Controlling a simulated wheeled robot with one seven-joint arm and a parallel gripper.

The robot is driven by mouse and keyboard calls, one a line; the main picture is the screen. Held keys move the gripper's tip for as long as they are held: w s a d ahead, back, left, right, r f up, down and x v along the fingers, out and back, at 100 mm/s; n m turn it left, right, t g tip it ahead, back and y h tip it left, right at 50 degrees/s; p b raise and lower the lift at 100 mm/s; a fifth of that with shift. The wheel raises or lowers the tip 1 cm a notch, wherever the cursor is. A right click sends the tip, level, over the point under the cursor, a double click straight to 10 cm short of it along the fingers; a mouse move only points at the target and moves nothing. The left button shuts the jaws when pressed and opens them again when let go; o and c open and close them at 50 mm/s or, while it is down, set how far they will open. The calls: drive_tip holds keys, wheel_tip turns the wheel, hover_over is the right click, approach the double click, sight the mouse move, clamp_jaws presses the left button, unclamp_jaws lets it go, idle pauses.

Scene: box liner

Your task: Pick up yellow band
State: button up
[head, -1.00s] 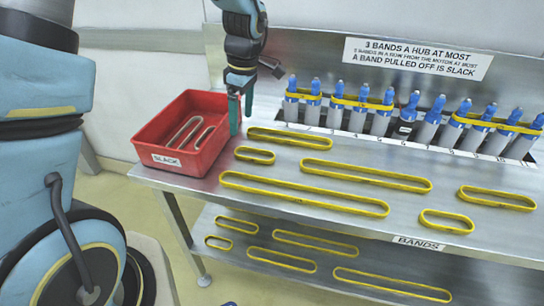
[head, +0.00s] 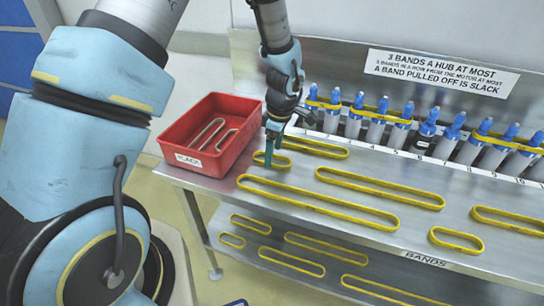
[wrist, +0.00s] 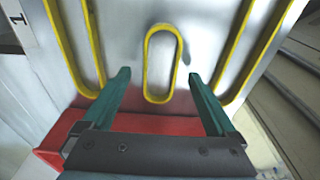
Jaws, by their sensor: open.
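Several yellow bands lie flat on the metal bench. The smallest at the left, a short yellow band (head: 284,165), lies beside the red bin, and my gripper (head: 270,150) hangs over it, hiding part of it. In the wrist view this short band (wrist: 148,66) lies lengthwise ahead, between and beyond the fingertips. My gripper (wrist: 158,75) is open there with nothing between its teal fingers. I cannot tell its exact height above the bench. Longer yellow bands flank the short one: one behind it (head: 318,142) and a long one in front (head: 318,205).
The red bin (head: 240,155), labelled SLACK, holds two pale bands left of my gripper. Behind stands a row of blue-topped hubs (head: 376,122), some joined by yellow bands. More bands lie on the lower shelf (head: 335,262). Other bands lie to the right on the bench.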

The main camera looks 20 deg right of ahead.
drive_tip(key=shift+w+a+f, duration=0.1)
drive_tip(key=shift+f, duration=0.65)
drive_tip(key=c, duration=1.4)
drive_tip(key=shift+r, duration=0.15)
